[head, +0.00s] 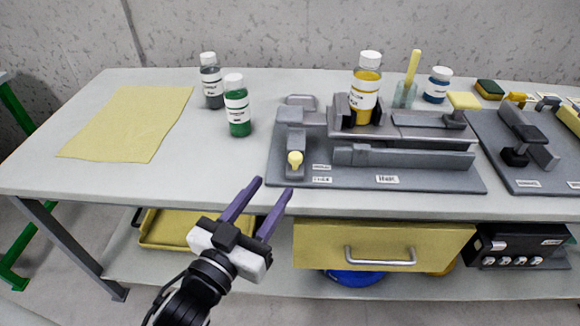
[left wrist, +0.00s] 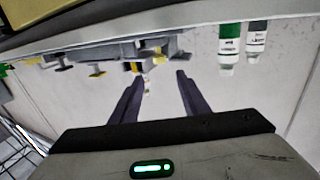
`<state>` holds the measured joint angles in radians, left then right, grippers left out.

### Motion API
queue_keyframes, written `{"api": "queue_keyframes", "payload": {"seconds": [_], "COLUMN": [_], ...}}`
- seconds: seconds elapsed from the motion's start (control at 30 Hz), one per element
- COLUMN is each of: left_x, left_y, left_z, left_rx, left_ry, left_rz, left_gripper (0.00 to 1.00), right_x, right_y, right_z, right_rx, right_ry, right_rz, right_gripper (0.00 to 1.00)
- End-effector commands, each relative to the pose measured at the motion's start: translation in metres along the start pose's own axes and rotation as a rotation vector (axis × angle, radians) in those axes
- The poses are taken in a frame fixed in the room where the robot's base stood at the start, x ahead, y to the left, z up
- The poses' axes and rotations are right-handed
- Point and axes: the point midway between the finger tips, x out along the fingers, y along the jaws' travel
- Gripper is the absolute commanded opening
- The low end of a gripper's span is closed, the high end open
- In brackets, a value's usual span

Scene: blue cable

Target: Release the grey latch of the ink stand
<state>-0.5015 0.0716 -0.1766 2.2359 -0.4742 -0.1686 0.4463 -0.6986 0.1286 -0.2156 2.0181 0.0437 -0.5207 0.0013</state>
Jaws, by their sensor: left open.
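The ink stand is a grey fixture on a dark grey base plate (head: 440,180) at the middle right of the bench in the head view. A yellow ink bottle (head: 367,88) stands upright in its grey holder. At its left end is a grey block (head: 295,138) with a pale yellow knob (head: 295,158); I cannot tell for sure which grey part is the latch. My left gripper (head: 273,186) is open and empty at the bench's front edge, left of and in front of the knob, apart from the stand. Its open fingers also show in the left wrist view (left wrist: 160,73).
A green bottle (head: 237,108) and a dark grey bottle (head: 211,82) stand left of the stand. A yellow sheet (head: 130,122) lies at left. A second grey fixture (head: 520,140) is at right. A yellow drawer (head: 320,245) is below the bench top.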

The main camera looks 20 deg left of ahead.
Motion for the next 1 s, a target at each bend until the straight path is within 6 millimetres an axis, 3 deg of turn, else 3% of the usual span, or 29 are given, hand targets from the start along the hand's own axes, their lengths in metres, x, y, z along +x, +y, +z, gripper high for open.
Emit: {"api": "queue_keyframes", "payload": {"seconds": [0.5,0.7,1.0], "left_x": [0.082,0.094,0.095], "left_y": [0.0,0.0,0.0], "left_z": [0.001,0.002,0.002], "left_rx": [0.002,0.002,0.001], "left_ry": [-0.004,-0.007,-0.008], "left_rz": [0.001,0.0,0.0], "left_gripper": [0.41,0.41,0.38], "right_x": [-0.001,0.001,0.001], "right_y": [0.001,0.002,0.002], "right_z": [-0.007,-0.011,-0.008], "right_rx": [-0.005,-0.007,-0.007], "right_ry": [0.013,0.02,0.014], "right_rz": [0.001,0.002,0.002], "right_gripper": [0.0,0.0,0.0]}}
